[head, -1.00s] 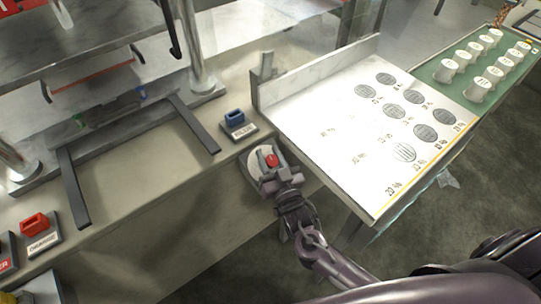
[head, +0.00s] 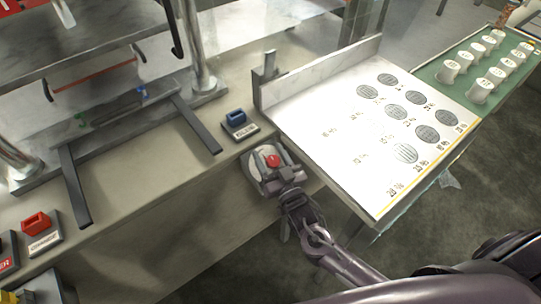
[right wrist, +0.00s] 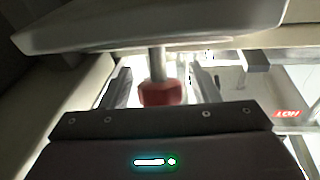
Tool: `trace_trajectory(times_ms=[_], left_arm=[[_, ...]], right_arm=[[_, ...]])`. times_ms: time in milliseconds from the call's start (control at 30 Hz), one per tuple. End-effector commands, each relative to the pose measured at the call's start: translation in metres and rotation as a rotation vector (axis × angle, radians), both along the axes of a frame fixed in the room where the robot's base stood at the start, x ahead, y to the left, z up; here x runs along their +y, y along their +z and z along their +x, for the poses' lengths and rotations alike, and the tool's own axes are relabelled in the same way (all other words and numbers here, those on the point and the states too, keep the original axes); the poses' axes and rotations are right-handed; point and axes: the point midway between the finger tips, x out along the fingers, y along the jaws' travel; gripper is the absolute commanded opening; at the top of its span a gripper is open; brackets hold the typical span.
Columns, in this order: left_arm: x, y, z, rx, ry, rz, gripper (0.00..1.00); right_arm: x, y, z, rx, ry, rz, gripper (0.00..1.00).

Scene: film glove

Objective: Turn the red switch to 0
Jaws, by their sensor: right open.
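The red switch (head: 272,161) is a small red knob on a pale rounded plate (head: 257,165) at the counter's front side, left of the white table. In the right wrist view the red knob (right wrist: 160,93) sits at the end of a short grey stem under the plate (right wrist: 150,27). My right gripper (head: 274,172) is at the switch, its fingers (right wrist: 160,98) open with one on each side of the knob. I cannot tell whether they touch it. The switch's marks and its setting are not readable. My left gripper is not in view.
A blue switch (head: 237,118) on a labelled block stands on the counter near the knob. Another red block switch (head: 40,222) is at the left. The white table (head: 355,190) with printed discs borders my right arm. A green tray (head: 463,95) of cups lies beyond.

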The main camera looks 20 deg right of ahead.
Motion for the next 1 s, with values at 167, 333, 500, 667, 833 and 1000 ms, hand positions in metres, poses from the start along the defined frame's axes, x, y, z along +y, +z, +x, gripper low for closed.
trace_trajectory(times_ms=[167, 333, 500, 667, 833, 1000], left_arm=[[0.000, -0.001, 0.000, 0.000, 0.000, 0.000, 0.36], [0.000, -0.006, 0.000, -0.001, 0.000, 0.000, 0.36], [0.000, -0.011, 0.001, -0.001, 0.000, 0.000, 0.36], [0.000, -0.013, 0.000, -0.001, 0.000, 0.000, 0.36], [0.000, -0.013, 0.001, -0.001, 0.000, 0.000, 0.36], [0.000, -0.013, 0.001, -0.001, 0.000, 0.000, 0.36]], right_arm=[[0.000, -0.002, -0.004, 0.003, 0.000, 0.000, 0.55], [-0.004, -0.008, -0.028, 0.005, 0.001, 0.000, 0.55], [-0.008, -0.012, -0.056, 0.004, 0.000, -0.001, 0.55], [-0.011, -0.013, -0.072, 0.002, 0.000, 0.000, 0.55], [-0.011, -0.012, -0.076, -0.001, 0.001, 0.000, 0.55], [-0.011, -0.012, -0.076, 0.000, 0.000, 0.000, 0.55]])
